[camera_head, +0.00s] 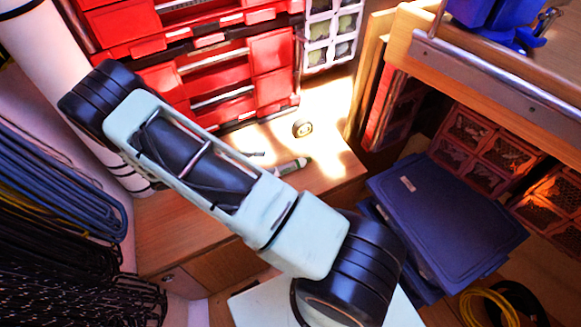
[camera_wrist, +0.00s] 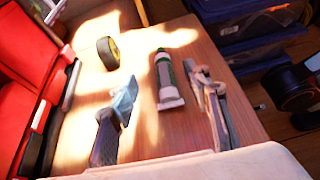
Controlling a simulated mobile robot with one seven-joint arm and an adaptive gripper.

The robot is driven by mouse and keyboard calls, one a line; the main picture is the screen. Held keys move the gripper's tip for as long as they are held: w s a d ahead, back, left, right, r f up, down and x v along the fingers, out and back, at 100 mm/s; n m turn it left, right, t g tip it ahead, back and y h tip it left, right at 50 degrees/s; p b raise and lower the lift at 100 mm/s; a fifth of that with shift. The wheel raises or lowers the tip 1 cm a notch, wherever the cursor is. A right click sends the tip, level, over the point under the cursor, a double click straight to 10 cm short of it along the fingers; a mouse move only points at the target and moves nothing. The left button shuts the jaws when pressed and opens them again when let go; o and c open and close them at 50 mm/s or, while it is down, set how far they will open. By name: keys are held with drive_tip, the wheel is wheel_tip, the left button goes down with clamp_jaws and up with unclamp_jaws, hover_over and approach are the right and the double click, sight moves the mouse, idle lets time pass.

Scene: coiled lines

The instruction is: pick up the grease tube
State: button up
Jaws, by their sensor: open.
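The grease tube (camera_wrist: 168,82) is white and green with a dark cap. It lies on a wooden surface (camera_wrist: 185,140), cap pointing away and flat crimped end toward my gripper in the wrist view. My gripper (camera_wrist: 160,80) is open, with one finger to the left and one to the right of the tube in the picture. Nothing is held. I cannot tell how far above the surface the fingertips are. In the head view the tube (camera_head: 289,167) shows just past my arm, partly hidden by it, and my gripper is largely hidden behind the arm.
A yellow-and-black ring or roll (camera_wrist: 108,53) stands beyond the left finger. Red drawer boxes (camera_head: 230,75) border the surface at the back. Blue lidded crates (camera_head: 445,215) stand to the right, below the surface's edge. Coiled cables (camera_head: 60,240) hang at left.

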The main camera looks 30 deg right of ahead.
sight(289, 164)
drive_tip(key=f, duration=0.2)
drive_tip(key=shift+d+f, duration=0.35)
drive_tip(key=b+x, duration=0.1)
drive_tip(key=x, duration=0.4)
drive_tip(key=shift+s+d, duration=0.1)
drive_tip(key=shift+b+x, duration=0.7)
drive_tip(key=shift+x, duration=2.1)
drive_tip(key=shift+f, duration=0.15)
drive_tip(key=shift+c, duration=0.6)
drive_tip(key=c, duration=1)
clamp_jaws()
